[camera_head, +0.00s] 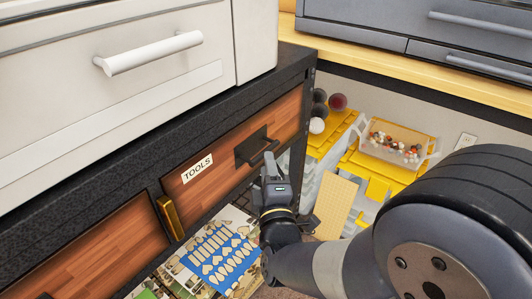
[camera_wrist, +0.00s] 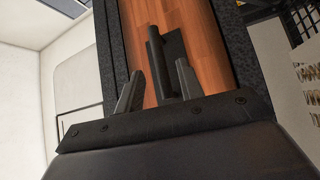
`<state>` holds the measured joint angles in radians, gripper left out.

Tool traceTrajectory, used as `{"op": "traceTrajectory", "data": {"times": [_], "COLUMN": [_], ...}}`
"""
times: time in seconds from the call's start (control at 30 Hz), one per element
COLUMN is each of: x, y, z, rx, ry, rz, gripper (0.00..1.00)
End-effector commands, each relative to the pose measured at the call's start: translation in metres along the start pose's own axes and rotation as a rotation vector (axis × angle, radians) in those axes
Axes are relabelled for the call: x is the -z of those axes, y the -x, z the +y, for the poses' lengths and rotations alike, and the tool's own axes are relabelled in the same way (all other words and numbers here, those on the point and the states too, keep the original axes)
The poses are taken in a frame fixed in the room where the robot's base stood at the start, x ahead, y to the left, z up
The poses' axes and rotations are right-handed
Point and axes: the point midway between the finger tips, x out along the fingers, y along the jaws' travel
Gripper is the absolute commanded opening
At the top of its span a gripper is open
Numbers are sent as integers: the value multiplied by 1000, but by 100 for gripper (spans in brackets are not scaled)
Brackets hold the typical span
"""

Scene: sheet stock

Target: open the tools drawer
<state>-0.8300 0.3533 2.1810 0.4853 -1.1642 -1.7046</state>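The tools drawer (camera_head: 222,171) has a reddish wood front with a white TOOLS label (camera_head: 197,168), set under the black bench top. Its front looks flush with the frame, so it appears shut. Its black bar handle (camera_head: 262,152) is at the right part of the front. My gripper (camera_head: 269,163) is at the handle's near side. In the wrist view my gripper (camera_wrist: 160,70) is open, with one finger on each side of the handle bar (camera_wrist: 154,50). Gaps show between the bar and both fingers. Exact depth around the bar is hard to tell.
Another wood-fronted drawer (camera_head: 92,262) with a brass-coloured handle (camera_head: 170,217) is at the left. A white cabinet (camera_head: 120,90) stands on the bench. Blue and printed sheets (camera_head: 222,258) lie below. A clear bin (camera_head: 395,145) and yellow boxes stand at the right.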

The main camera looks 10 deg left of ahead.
Motion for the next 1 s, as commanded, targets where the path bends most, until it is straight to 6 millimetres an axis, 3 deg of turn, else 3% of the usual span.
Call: {"op": "traceTrajectory", "data": {"times": [0.1, 0.3, 0.7, 1.0], "x": [-1, 0, 0, 0], "y": [-22, -46, -54, -54], "z": [-2, -1, 0, 0], "rx": [-1, 0, 1, 1], "ry": [-1, -2, -1, -2], "rz": [-2, 0, 1, 1], "gripper": [36, 36, 36, 12]}}
